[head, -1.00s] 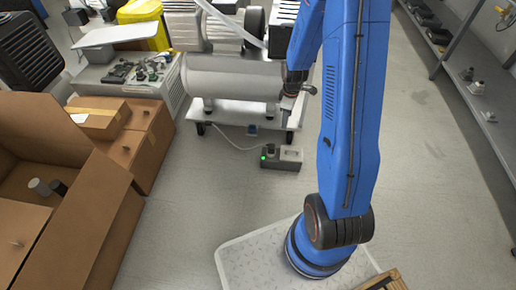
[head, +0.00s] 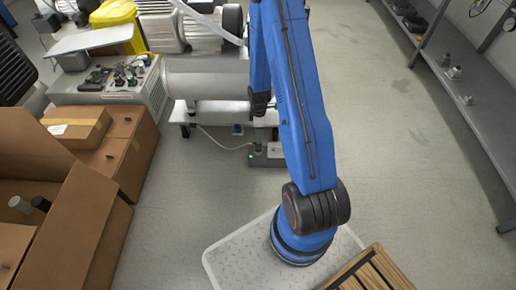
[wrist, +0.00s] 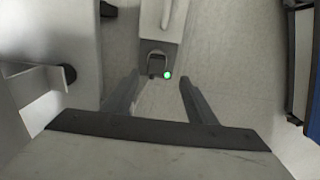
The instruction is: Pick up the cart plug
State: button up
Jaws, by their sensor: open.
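The cart plug (head: 257,148) is small and dark and sits on the left end of a grey socket box on the floor, beside a green light. In the wrist view the plug (wrist: 157,63) shows as a dark, arched shape at the near end of the pale box (wrist: 161,27). My gripper (wrist: 160,77) is open and empty, its two fingers on either side of the line to the plug and green light. The fingers look apart from the plug; the height between them is unclear. In the head view my arm covers part of the box.
A white cart (head: 212,115) carrying a grey tank (head: 205,80) stands just behind the box, with a pale cable (head: 215,140) running between them. Cardboard boxes (head: 120,150) are at left, a metal shelf (head: 470,100) at right. The floor between is clear.

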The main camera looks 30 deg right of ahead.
send_over(258, 148)
jog(key=d, duration=0.1)
jog(key=f, duration=0.5)
jog(key=shift+w+f, duration=0.15)
jog(key=shift+w, duration=0.2)
jog(key=shift+w+d+f, duration=0.1)
jog(key=shift+w+f, duration=0.1)
jog(key=shift+f, duration=0.8)
jog(key=shift+w+f, duration=0.2)
jog(key=shift+f, duration=1.65)
jog(key=c, duration=1.2)
